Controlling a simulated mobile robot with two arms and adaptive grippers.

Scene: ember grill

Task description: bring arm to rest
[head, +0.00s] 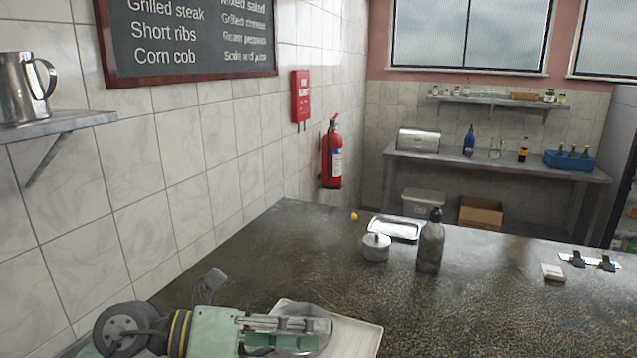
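My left arm comes in at the bottom left, and its green and grey gripper (290,334) points right, low over the near end of the dark counter (210,295). The gripper lies over a pale rectangular tray (358,343) and overlaps a round, greyish disc or dish (318,325) there. I cannot tell whether it touches either one or whether its fingers are apart. My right gripper is out of view.
On the counter are a lidded pot (376,249), a metal tray (396,229), a dark bottle (430,245), a small yellow item (354,216) and a small white box (553,272). The tiled wall (160,150) bounds the left side. Counter right of the pale tray is clear.

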